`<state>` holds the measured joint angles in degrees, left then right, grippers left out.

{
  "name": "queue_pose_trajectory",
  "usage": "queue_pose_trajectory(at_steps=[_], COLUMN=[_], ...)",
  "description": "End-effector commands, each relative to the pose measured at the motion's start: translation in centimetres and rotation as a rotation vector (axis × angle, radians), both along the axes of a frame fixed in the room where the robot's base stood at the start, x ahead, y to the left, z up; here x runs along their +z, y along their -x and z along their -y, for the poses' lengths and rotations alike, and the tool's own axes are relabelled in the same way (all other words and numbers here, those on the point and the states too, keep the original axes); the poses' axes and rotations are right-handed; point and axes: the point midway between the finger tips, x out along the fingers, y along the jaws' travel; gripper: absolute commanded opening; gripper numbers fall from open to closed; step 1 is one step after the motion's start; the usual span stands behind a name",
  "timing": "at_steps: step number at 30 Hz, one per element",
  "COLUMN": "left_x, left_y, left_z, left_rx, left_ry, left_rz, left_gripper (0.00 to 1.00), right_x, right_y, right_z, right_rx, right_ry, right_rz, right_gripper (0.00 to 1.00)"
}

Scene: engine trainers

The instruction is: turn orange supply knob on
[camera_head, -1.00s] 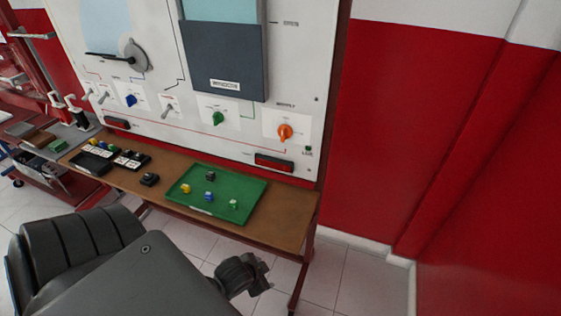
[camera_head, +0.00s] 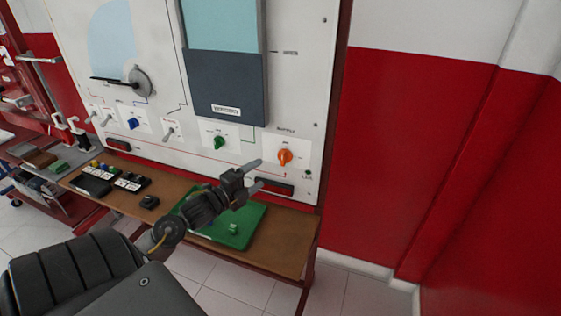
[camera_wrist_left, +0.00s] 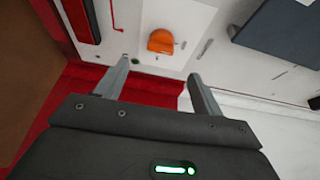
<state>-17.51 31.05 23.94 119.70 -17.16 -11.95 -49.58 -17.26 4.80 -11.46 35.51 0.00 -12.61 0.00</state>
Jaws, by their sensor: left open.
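The orange supply knob (camera_head: 285,157) sits on a white plate at the lower right of the upright panel. My left gripper (camera_head: 258,175) is in front of the panel, just left of and below the knob, with its fingers pointing toward the panel. The fingers are apart and empty. In the left wrist view the orange knob (camera_wrist_left: 161,41) lies beyond the fingertips, between and above the two fingers (camera_wrist_left: 160,70). The gripper does not appear to touch the knob. My right gripper is not seen.
A green tray (camera_head: 255,222) lies on the brown bench (camera_head: 285,243) below my left arm, with a green block (camera_head: 233,229) in it. A green knob (camera_head: 219,142) and a blue knob (camera_head: 133,124) are farther left. A dark red-fronted box (camera_head: 275,187) is below the supply knob.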

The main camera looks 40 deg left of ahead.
Motion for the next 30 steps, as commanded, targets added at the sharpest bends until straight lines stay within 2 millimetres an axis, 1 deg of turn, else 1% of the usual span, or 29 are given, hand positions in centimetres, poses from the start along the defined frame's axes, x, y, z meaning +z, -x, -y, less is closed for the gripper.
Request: queue_pose_trajectory(at_steps=[5,8,18,21,25,30], left_x=[0.2,0.3,0.4,0.3,0.2,0.1], left_y=[-0.4,-1.5,-7.7,-9.1,-10.3,-10.8], left_z=[0.0,0.0,0.4,0.5,0.6,0.6], left_rx=[-0.003,-0.003,-0.002,-0.001,-0.001,-0.002], left_ry=[-0.005,-0.004,0.000,0.000,-0.002,-0.002], left_rz=[0.005,0.007,0.005,0.005,0.003,0.002], left_gripper=[0.68,0.68,0.68,0.68,0.68,0.68], right_x=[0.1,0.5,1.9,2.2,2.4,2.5], right_y=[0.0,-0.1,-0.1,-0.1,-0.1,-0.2], right_z=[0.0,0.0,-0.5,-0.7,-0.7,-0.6], right_rx=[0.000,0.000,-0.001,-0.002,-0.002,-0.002], right_ry=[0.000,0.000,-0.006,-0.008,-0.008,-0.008], right_rz=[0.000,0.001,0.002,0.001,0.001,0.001], right_gripper=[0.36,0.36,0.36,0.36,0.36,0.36])
